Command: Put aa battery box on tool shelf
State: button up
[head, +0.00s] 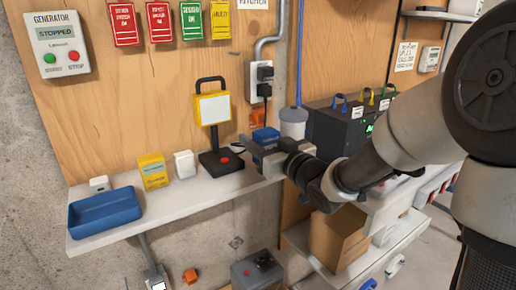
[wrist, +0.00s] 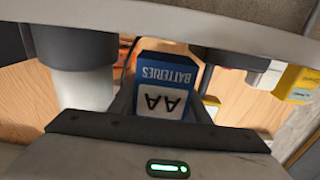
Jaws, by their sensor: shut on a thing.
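The AA battery box (wrist: 163,72), blue with a white "AA" label, is between the fingers of my gripper (wrist: 165,88) in the wrist view. In the head view the blue box (head: 265,135) shows just behind my gripper (head: 258,152), at the right end of a white wall shelf (head: 150,213). My gripper is shut on the box. I cannot tell whether the box touches the shelf. No label in view names the tool shelf.
The shelf holds a blue tray (head: 104,211), a yellow box (head: 153,171), a small white box (head: 185,164) and a work lamp (head: 213,108). A grey-white cylinder (head: 293,122) and a dark power unit (head: 340,124) stand to the right. A cardboard box (head: 338,238) sits below.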

jog(key=shift+f, duration=0.7)
jog(key=shift+f, duration=0.25)
jog(key=o, duration=1.2)
jog(key=shift+r, duration=0.3)
jog(key=v, duration=1.2)
jog(key=shift+f, duration=0.1)
